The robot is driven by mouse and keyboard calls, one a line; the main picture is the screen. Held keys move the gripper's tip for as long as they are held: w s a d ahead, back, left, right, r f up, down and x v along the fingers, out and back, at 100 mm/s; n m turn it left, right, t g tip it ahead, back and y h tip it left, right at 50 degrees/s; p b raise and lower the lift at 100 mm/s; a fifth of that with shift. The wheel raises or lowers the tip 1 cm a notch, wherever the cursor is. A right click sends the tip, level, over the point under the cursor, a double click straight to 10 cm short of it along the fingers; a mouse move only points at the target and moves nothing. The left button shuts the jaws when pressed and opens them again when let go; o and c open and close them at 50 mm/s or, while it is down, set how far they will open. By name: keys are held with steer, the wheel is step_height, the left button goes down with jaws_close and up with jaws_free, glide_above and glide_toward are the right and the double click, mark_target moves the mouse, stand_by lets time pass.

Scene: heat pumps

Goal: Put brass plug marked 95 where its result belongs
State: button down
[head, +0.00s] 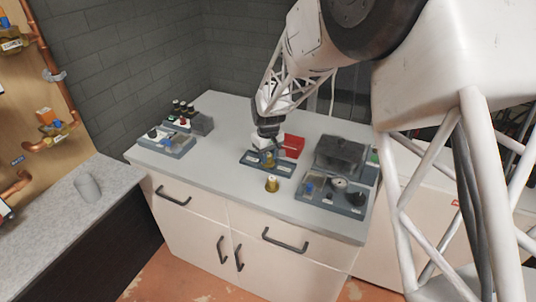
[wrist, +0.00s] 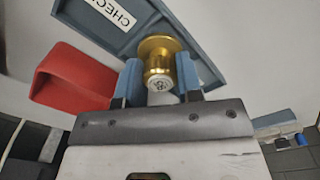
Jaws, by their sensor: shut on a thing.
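My gripper (head: 267,151) is over the small blue-grey tray (head: 250,163) near the middle of the counter. In the wrist view, its two blue fingers (wrist: 159,70) are shut on a brass plug (wrist: 158,50) with a wide flange and a white marked end. The mark is too small to read surely. The held plug shows in the head view (head: 268,161), against the tray; I cannot tell whether it touches it. The tray's label begins with "CHEC" in the wrist view (wrist: 112,13). Another brass plug (head: 272,184) stands on the counter in front of the tray.
A red open bin (head: 294,146) stands just behind and right of the tray. A larger grey station (head: 335,195) with knobs is at right. Another tray (head: 166,144) and dark knobs (head: 181,107) are at left. The counter's front left (head: 210,178) is clear.

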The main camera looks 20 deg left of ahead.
steer(key=c, duration=0.7)
jaws_free()
steer(key=shift+f, duration=0.1)
steer(key=shift+r, duration=0.2)
steer(key=shift+r, duration=3.75)
